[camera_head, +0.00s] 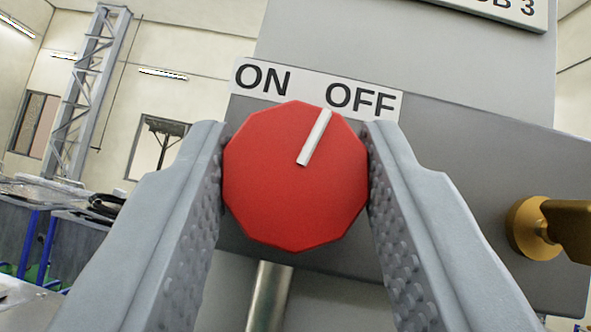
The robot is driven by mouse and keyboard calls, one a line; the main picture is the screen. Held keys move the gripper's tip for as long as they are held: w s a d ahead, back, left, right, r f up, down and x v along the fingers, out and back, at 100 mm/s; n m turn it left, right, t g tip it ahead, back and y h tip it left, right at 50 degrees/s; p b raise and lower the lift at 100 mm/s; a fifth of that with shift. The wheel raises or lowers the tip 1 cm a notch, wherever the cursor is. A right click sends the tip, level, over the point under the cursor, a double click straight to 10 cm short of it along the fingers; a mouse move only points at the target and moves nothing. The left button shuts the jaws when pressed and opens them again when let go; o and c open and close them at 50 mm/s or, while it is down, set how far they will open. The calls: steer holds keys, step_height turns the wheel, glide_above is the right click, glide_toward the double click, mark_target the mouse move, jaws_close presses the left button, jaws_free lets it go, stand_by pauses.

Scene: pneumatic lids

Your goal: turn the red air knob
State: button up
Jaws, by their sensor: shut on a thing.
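The red air knob (290,200) is many-sided and sits on the front of a grey box in the middle of the head camera view. Its white pointer line (314,138) tilts up and to the right, ending just below the left part of the word OFF. A white ON/OFF label (310,92) lies above the knob and looks tilted. My gripper (295,185) has one grey ridged finger on each side of the knob and is shut on it. The knob's side edges meet the fingers.
The grey box (470,150) fills the right half behind the knob. A brass fitting (535,225) sticks out at the far right. A metal pipe (270,297) runs down below the knob. A sign (520,12) is cut off at the top. Grey containers (40,222) stand far left.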

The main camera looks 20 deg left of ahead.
steer(key=n+g+y, duration=0.2)
steer(key=n, duration=0.1)
steer(key=n+g+y, duration=0.1)
steer(key=n+g, duration=0.2)
steer(key=n, duration=0.1)
steer(key=n+g+y, duration=0.2)
steer(key=n+g, duration=0.1)
steer(key=n, duration=0.1)
steer(key=shift+w+d+y, duration=0.15)
steer(key=shift+d+y, duration=0.1)
steer(key=shift+y, duration=0.05)
steer(key=n+g, duration=0.2)
steer(key=n, duration=0.1)
steer(key=n+g+h, duration=0.1)
steer(key=n+g, duration=0.2)
steer(key=n, duration=0.1)
steer(key=shift+r, duration=0.15)
steer(key=shift+g, duration=0.3)
steer(key=o, duration=1)
steer(key=shift+r, duration=0.15)
